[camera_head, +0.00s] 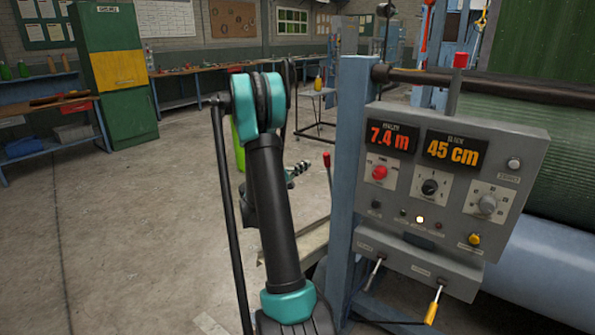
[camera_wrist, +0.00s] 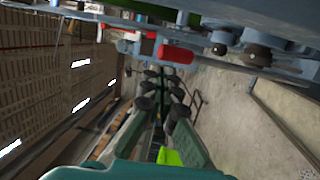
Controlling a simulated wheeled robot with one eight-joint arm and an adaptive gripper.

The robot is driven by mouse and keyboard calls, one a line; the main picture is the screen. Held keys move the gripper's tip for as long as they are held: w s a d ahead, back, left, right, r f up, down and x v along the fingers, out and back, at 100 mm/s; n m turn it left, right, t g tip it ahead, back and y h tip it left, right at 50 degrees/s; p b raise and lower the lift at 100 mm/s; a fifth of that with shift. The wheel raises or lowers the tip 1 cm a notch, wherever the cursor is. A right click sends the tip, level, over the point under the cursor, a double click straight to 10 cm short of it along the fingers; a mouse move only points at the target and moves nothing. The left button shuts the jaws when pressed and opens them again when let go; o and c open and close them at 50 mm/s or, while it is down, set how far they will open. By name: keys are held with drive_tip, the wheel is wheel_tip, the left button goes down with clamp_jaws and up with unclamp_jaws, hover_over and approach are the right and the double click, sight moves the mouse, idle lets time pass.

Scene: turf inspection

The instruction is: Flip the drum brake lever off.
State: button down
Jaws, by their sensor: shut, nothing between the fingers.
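A grey control panel (camera_head: 445,160) stands at the right in the head view. A red-tipped lever (camera_head: 327,162) stands left of the blue post. Their labels are too small to read, so I cannot tell which is the drum brake lever. My gripper (camera_wrist: 163,88) is shut and empty in the wrist view. A red cylinder (camera_wrist: 176,53) on blue metalwork lies just beyond its fingertips, apparently apart from them.
A blue post (camera_head: 358,150) rises left of the panel. A green turf roll (camera_head: 560,170) and a blue roller (camera_head: 548,255) are at the right. The concrete floor (camera_head: 130,230) at left is clear. Benches and a green-yellow cabinet (camera_head: 115,75) stand behind.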

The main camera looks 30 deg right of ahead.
sight(324, 155)
drive_tip(key=x, duration=0.7)
drive_tip(key=shift+d, duration=0.35)
drive_tip(key=w+d+r+y, duration=0.1)
drive_tip(key=w+d, duration=0.2)
drive_tip(key=d, duration=0.4)
drive_tip(key=w+d+r+y, duration=0.1)
drive_tip(key=w+d+y, duration=0.1)
drive_tip(key=d, duration=0.6)
drive_tip(key=w+d+r+n+g+y, duration=0.1)
drive_tip(key=w+d, duration=0.3)
drive_tip(key=d, duration=0.4)
drive_tip(key=shift+w+r+y, duration=0.3)
drive_tip(key=shift+r+y, duration=0.3)
drive_tip(key=shift+r, duration=0.05)
drive_tip(key=shift+d, duration=0.1)
drive_tip(key=v, duration=1.4)
drive_tip(key=shift+f, duration=0.15)
